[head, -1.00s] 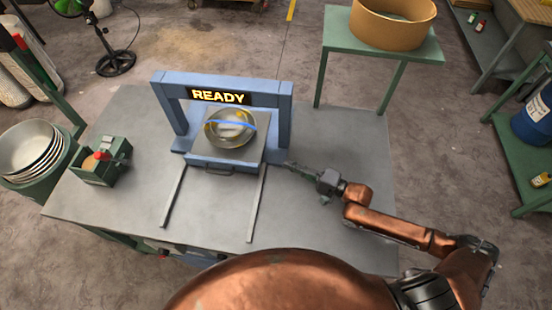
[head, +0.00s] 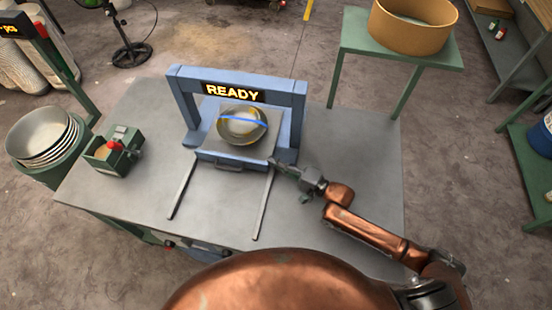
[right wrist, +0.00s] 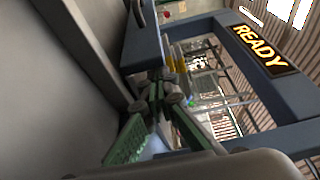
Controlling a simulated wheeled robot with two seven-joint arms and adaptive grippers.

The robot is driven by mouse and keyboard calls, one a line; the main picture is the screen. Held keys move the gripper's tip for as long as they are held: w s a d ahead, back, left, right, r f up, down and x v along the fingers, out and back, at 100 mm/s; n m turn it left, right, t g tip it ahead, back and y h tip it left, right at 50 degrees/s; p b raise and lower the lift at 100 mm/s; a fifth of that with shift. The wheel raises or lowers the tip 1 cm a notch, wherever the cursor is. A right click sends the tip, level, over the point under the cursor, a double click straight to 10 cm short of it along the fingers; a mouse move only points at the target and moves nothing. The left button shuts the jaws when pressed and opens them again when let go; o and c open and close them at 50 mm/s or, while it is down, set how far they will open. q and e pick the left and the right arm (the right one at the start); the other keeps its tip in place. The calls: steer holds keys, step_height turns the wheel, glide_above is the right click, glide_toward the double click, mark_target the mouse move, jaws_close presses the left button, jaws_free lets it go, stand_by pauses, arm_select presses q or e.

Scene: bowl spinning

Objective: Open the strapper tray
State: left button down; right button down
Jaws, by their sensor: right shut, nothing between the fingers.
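The strapper (head: 298,120) is a blue frame with a lit READY sign (head: 233,92). Its grey tray (head: 259,149) lies at the frame's foot, with a dark handle (head: 226,166) on the front face. A metal bowl (head: 242,126) with a blue strap across it sits on the tray. My right gripper (head: 273,163) is shut and empty at the tray's front right corner, right of the handle; I cannot tell whether it touches. In the right wrist view its green-padded fingers (right wrist: 160,88) show near the blue frame. My left gripper is not in view.
Two rails (head: 181,190) run forward from the tray across the grey table (head: 335,185), with clear space between them. A green box (head: 112,152) with a red button and a stack of bowls (head: 42,138) are at the left. A large tan tub (head: 412,28) stands behind right.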

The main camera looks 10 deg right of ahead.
steer(key=shift+s, duration=0.1)
steer(key=s+a+p, duration=0.1)
steer(key=s+p, duration=0.1)
steer(key=s, duration=0.1)
steer(key=s+a+p, duration=0.1)
steer(key=s+p, duration=0.1)
steer(key=s, duration=0.1)
steer(key=s+a+p, duration=0.2)
steer(key=s+p, duration=0.1)
steer(key=s, duration=0.1)
steer(key=shift+a+r, duration=0.1)
steer(key=shift+r, duration=0.3)
steer(key=s+a+p, duration=0.1)
steer(key=s+a, duration=0.1)
steer(key=s, duration=0.2)
steer(key=s+a+p, duration=0.2)
steer(key=s, duration=0.3)
steer(key=s+a+p, duration=0.1)
steer(key=s+p, duration=0.1)
steer(key=s, duration=0.3)
steer(key=shift+a+f, duration=0.4)
